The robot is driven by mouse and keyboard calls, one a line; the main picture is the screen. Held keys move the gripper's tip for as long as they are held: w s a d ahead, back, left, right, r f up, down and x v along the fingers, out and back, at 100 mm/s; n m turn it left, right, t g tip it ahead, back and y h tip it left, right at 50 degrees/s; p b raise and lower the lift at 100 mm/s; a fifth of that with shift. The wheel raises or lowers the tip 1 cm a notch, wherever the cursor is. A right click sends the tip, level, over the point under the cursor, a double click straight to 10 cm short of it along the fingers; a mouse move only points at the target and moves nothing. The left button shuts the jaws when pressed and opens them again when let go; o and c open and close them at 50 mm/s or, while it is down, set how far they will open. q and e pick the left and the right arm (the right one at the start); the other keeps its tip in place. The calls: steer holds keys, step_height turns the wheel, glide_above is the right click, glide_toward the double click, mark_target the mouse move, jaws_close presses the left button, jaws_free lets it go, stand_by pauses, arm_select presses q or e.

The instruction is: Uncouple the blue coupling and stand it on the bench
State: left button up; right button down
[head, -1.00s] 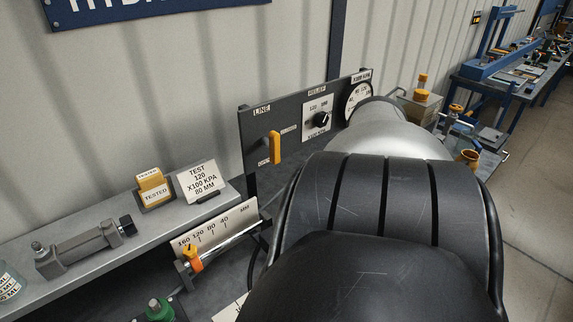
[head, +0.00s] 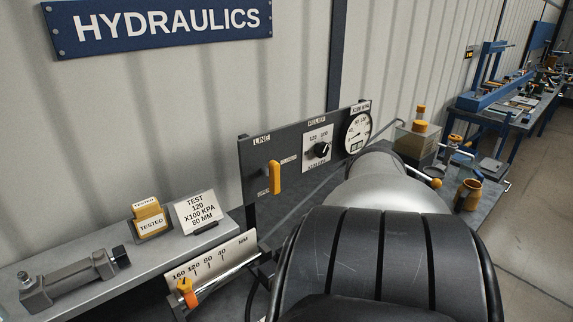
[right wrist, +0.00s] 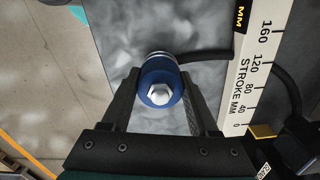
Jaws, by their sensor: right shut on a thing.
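The blue coupling (right wrist: 160,88) shows in the right wrist view, seen end-on with a silver hex end facing the camera. My right gripper (right wrist: 160,84) is shut on it, one black finger on each side. Blurred grey surface lies behind it, and I cannot tell how far below. A black hose (right wrist: 208,56) runs right from behind the coupling; whether it joins it is hidden. In the head view my arm covers the right gripper and the coupling. The bench (head: 490,195) shows at the right, past my arm. My left gripper is in neither view.
A stroke scale (right wrist: 257,60) stands right of the gripper. The panel holds a yellow line lever (head: 275,177), a relief knob (head: 321,150) and a gauge (head: 357,133). A grey shelf (head: 130,262) at left carries a cylinder (head: 70,277), a yellow tested block and a test card (head: 198,211).

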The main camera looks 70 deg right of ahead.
steer(key=shift+f+b, duration=0.4)
steer(key=shift+f, duration=0.25)
steer(key=shift+c, duration=0.4)
jaws_free()
steer(key=shift+r, duration=0.1)
step_height(320, 180, up, 15)
steer(key=p, duration=0.2)
steer(key=shift+p, duration=0.3)
